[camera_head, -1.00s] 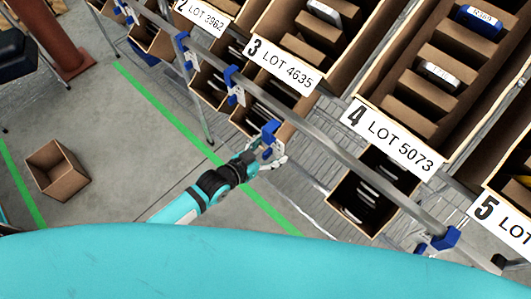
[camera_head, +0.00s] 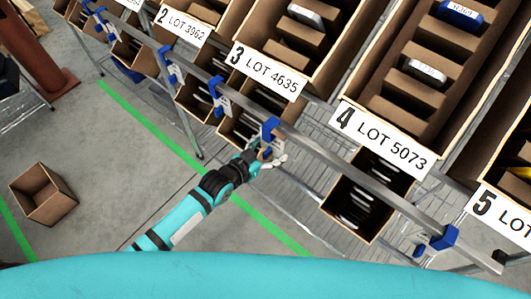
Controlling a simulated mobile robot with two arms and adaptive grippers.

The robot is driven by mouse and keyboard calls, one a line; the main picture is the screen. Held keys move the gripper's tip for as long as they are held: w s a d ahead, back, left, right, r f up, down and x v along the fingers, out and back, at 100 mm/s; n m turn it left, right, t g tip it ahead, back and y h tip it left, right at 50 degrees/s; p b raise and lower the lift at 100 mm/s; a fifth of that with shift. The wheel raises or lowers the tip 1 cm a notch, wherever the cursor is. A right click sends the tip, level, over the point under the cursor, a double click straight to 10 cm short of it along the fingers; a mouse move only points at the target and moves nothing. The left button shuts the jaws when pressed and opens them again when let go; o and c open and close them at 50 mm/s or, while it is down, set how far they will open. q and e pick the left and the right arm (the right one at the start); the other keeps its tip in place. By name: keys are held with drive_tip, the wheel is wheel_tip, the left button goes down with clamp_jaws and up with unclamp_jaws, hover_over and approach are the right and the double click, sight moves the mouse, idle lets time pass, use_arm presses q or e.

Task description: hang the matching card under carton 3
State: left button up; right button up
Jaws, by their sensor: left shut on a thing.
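Carton 3 is a tilted brown carton (camera_head: 322,78) with the white label "3 LOT 4635" (camera_head: 266,72) on its front edge, at upper middle. My left gripper (camera_head: 268,153) is below and a little right of that label, close to the metal rail (camera_head: 312,146). It is shut on a small blue clip-like piece (camera_head: 270,130) that overlaps the rail in view. I cannot tell whether this piece touches the rail, and any card on it is too small to read. My right gripper is not in view.
Other blue clips (camera_head: 166,54) sit along the rail, one more at lower right (camera_head: 437,238). Labels 2 (camera_head: 184,33), 4 (camera_head: 380,139) and 5 (camera_head: 497,215) mark neighbouring cartons. Lower bins hang below the rail. An empty open box (camera_head: 43,194) lies on the floor at left.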

use_arm(q)
drive_tip(key=shift+w+d+b, duration=0.5)
drive_tip(key=shift+w+d, duration=0.05)
drive_tip(key=shift+w, duration=0.15)
drive_tip(key=shift+w+d+b, duration=0.45)
drive_tip(key=shift+w+d, duration=0.05)
drive_tip(key=shift+w, duration=0.2)
drive_tip(key=shift+f+b, duration=0.45)
drive_tip(key=shift+f, duration=0.3)
drive_tip(key=shift+f, duration=0.1)
drive_tip(key=o, duration=1.1)
drive_tip(key=shift+s+a, duration=0.1)
drive_tip(key=shift+s, duration=0.05)
drive_tip(key=v, duration=1.2)
